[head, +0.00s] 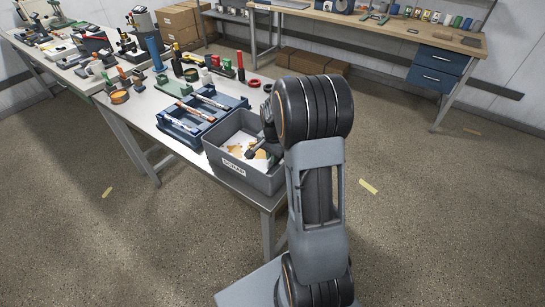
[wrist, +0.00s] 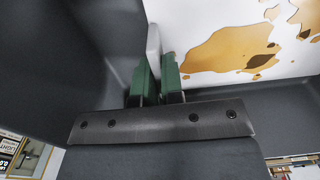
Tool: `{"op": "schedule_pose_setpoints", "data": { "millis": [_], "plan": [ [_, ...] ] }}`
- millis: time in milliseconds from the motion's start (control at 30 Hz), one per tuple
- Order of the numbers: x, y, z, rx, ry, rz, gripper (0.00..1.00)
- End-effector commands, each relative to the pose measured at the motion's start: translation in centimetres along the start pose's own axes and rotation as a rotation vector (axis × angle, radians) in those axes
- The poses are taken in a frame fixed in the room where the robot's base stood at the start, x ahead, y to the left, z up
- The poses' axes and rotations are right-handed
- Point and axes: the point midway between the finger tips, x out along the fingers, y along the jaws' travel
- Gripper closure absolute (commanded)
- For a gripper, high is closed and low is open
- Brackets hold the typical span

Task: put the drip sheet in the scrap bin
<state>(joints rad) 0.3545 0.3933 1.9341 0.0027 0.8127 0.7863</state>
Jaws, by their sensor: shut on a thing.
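The drip sheet is white with brown stains and shows large in the wrist view (wrist: 225,48). In the head view, part of the drip sheet (head: 234,150) shows inside the grey scrap bin (head: 231,166), which has a white label on its front. My gripper (wrist: 157,62) has green fingers, close together, at the left edge of the sheet. It is shut on the sheet, though the exact grip is hard to see. In the head view my gripper (head: 262,149) is low inside the bin, partly hidden by my arm. The bin's dark walls surround the gripper in the wrist view.
The bin stands at the near corner of the table (head: 145,118). A blue rack (head: 190,125) with brushes sits close behind it. Bottles, red rings and tools crowd the table farther back. A second workbench (head: 400,30) stands at the back right. The floor between is open.

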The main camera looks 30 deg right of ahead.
Motion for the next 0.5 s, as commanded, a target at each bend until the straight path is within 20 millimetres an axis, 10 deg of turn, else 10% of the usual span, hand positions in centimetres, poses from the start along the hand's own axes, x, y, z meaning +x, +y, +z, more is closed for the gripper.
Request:
{"op": "schedule_pose_setpoints", "data": {
  "millis": [500],
  "plan": [
    [0.7, 0.0, 0.0, 0.0, 0.0, 0.0, 0.9]
  ]
}}
